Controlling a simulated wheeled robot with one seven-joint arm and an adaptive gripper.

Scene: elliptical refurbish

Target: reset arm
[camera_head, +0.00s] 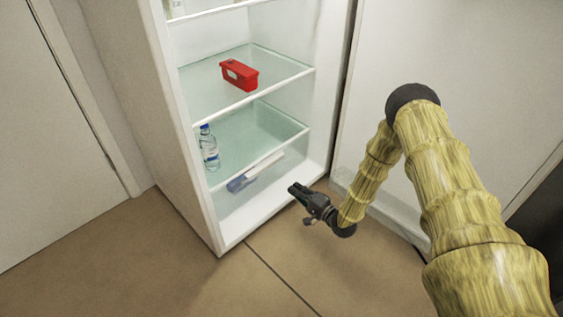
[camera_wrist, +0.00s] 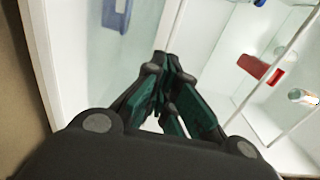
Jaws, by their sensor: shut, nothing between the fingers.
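My gripper (camera_head: 293,189) is shut and empty. In the head view it is in front of the open fridge, near the lower right of its opening, apart from the items inside. My arm reaches in from the right with its elbow bent. In the wrist view the closed fingers (camera_wrist: 166,62) point into the fridge interior.
The open fridge (camera_head: 167,110) holds a red box (camera_head: 240,76) on a glass shelf, a clear bottle with a blue cap (camera_head: 208,148) lower down, and a blue-and-white item (camera_head: 254,172) near the bottom. The fridge door (camera_head: 440,60) stands open at right. Floor in front is clear.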

